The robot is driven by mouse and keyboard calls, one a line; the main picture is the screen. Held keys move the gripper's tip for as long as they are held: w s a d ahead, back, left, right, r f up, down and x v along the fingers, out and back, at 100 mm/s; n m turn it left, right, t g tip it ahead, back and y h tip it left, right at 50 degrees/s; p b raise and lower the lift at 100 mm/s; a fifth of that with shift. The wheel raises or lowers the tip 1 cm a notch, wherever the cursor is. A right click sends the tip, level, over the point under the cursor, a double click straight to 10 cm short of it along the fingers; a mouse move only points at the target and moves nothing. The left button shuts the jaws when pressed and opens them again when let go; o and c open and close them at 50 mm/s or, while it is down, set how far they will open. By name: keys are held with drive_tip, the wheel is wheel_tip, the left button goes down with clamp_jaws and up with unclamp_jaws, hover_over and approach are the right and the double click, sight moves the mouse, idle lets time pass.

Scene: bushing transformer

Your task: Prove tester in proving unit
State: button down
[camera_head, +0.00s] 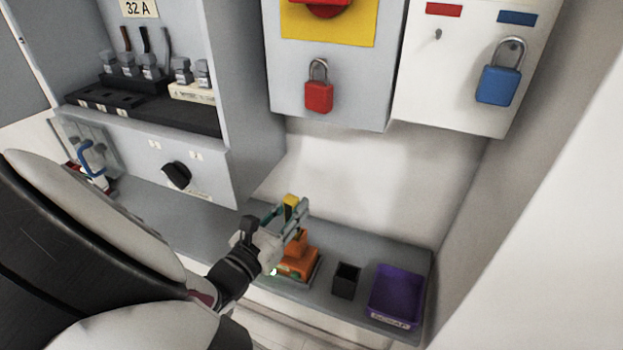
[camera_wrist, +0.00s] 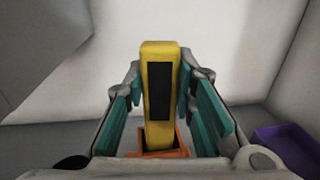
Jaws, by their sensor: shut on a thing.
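The tester (camera_wrist: 158,100) is yellow with a black panel on its face. In the wrist view it stands upright between my gripper's (camera_wrist: 160,105) teal finger pads. My gripper is shut on it. The tester's lower end is in or just over the opening of the orange proving unit (camera_wrist: 140,155); how deep it sits I cannot tell. In the head view the yellow top of the tester (camera_head: 291,200) shows above my gripper (camera_head: 290,222). The orange proving unit (camera_head: 297,262) stands on the shelf beneath, partly hidden by my gripper.
A small black open box (camera_head: 346,280) and a purple tray (camera_head: 398,292) stand on the shelf right of the proving unit. Grey cabinets with a red padlock (camera_head: 319,95) and a blue padlock (camera_head: 499,84) hang above. A cabinet with a black knob (camera_head: 176,175) juts out at left.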

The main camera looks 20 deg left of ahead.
drive_tip(key=shift+f, duration=0.35)
idle(1.6)
drive_tip(key=shift+r+p, duration=2.3)
drive_tip(key=shift+r, duration=2.2)
